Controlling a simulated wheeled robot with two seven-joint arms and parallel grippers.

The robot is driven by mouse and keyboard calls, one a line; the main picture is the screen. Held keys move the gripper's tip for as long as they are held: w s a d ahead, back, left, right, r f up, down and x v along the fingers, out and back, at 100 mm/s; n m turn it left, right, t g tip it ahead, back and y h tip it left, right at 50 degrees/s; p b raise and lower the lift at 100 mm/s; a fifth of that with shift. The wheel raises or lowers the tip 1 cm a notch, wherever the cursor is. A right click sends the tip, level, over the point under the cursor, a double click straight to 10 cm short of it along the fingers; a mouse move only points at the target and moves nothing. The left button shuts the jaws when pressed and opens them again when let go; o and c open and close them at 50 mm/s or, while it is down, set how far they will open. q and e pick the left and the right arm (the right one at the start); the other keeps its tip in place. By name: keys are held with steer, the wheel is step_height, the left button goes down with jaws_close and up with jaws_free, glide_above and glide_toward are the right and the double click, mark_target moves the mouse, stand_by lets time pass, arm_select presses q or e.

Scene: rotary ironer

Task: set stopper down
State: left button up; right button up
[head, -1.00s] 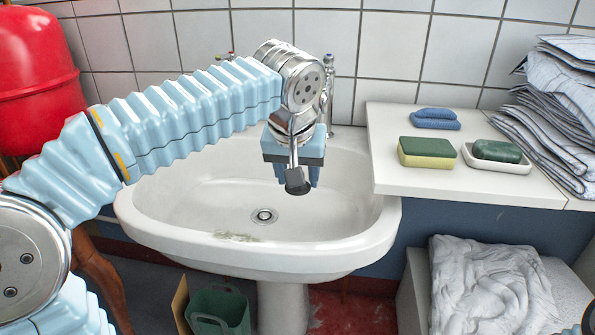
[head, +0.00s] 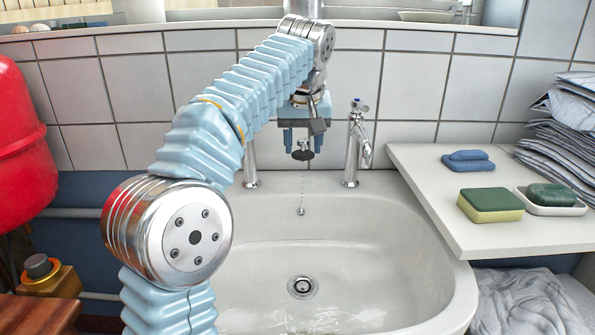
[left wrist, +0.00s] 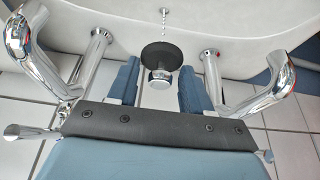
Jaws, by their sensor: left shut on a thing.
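The stopper (head: 303,155) is a black disc with a chrome knob, hanging from my left gripper (head: 302,146) above the back rim of the white sink (head: 395,255). In the left wrist view the stopper (left wrist: 161,55) shows with its knob between the blue fingers of my left gripper (left wrist: 158,85), which is shut on it. A bead chain (head: 301,185) runs from the stopper down to the sink's back wall. The drain (head: 301,287) lies open in the basin floor. My right gripper is not in view.
A chrome tap (head: 354,145) stands to the right of the gripper and another (head: 250,160) to its left, partly behind my arm.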

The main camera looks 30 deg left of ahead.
arm_select(q)
steer(key=p, duration=0.2)
glide_toward(289, 179)
steer(key=shift+w+a+f+b, duration=0.25)
steer(key=shift+w+f+b, duration=0.2)
steer(key=shift+w, duration=0.25)
steer(key=shift+w+a+f, duration=0.25)
steer(key=shift+f, duration=0.25)
steer(key=x, duration=0.2)
steer(key=shift+s+f, duration=0.15)
steer(key=shift+f, duration=0.7)
steer(key=shift+f, duration=0.1)
steer(key=o, duration=1)
steer(key=shift+o, duration=0.2)
